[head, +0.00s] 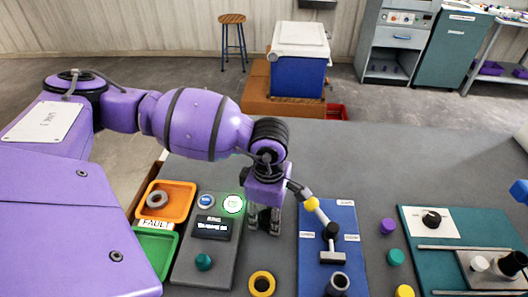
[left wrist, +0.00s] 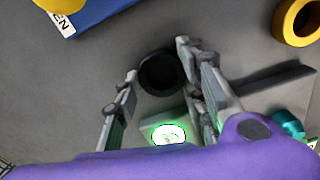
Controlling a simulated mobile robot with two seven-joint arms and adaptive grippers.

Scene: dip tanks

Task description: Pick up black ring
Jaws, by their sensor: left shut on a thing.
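The black ring (left wrist: 161,73) shows in the left wrist view between the fingertips of my left gripper (left wrist: 157,65), with its hole partly visible. The left gripper (head: 264,224) is shut on it, pointing down beside the control box with the lit green button (head: 233,204). My right gripper is not in view.
A yellow ring (head: 262,284) lies in front. Orange (head: 180,188) and green trays (head: 160,240) lie left. The table behind is clear.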

